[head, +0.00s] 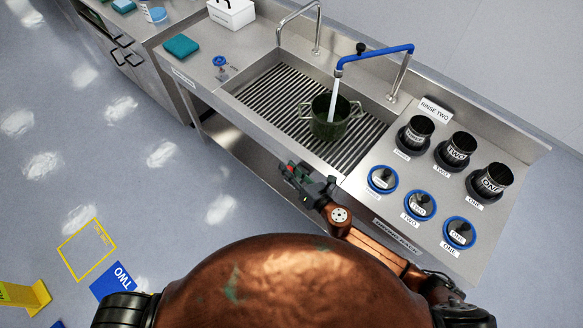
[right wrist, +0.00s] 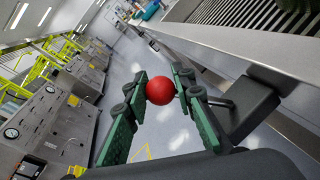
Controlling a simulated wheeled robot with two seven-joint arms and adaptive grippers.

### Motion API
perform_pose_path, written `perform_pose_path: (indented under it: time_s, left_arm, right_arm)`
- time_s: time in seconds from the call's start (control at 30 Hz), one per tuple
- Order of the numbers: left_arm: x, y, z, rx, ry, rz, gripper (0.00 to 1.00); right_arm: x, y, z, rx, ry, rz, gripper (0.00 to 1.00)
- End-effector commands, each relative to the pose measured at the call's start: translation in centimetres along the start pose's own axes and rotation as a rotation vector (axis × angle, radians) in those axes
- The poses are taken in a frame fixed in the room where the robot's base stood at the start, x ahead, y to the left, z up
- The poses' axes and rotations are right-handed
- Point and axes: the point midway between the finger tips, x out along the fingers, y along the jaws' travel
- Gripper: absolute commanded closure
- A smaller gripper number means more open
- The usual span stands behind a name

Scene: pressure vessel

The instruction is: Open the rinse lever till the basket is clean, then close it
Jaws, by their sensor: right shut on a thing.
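The basket (head: 329,126) is a dark green, round, two-handled vessel standing upright on the slatted sink grate. A stream of water (head: 333,103) falls into it from the blue-topped rinse spout (head: 378,52). Its inside is mostly hidden, and I cannot tell how clean it is. The rinse lever's red ball knob (right wrist: 160,89) sits between the green fingers of my right gripper (right wrist: 160,92), which is shut on it. In the head view my right gripper (head: 301,180) is at the sink's front edge, near the basket. My left gripper is not in view.
Black cups (head: 456,149) and blue-ringed holders (head: 420,204) stand on the counter right of the sink. A second tap (head: 300,25), a white box (head: 231,12) and a teal sponge (head: 181,46) are at the far left. Floor at left is mostly open, with a yellow stand (head: 25,295).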

Motion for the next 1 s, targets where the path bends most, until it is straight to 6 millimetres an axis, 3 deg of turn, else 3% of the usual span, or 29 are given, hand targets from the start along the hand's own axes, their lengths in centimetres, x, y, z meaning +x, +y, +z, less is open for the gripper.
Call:
perform_pose_path:
  time_s: [0.03, 0.17, 0.2, 0.43, 0.77, 1.0]
  left_arm:
    - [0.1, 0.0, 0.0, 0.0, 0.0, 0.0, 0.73]
    - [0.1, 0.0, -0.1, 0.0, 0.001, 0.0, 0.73]
    - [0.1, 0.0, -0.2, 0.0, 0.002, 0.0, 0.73]
    - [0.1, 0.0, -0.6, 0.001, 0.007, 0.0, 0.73]
    - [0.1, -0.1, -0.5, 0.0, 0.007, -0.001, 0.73]
    - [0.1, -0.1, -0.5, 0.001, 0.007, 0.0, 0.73]
  right_arm:
    - [-0.2, 0.2, -1.4, 0.01, 0.022, 0.006, 1.0]
    - [-0.2, 0.1, -1.4, 0.011, 0.022, 0.004, 1.0]
    - [-0.2, 0.1, -1.4, 0.011, 0.022, 0.004, 0.76]
    - [-0.3, 0.1, -1.4, 0.01, 0.022, 0.003, 0.6]
    - [-0.5, 0.1, -1.3, 0.008, 0.02, 0.003, 0.6]
    - [-3.7, 0.0, -1.2, 0.008, 0.02, 0.002, 0.6]
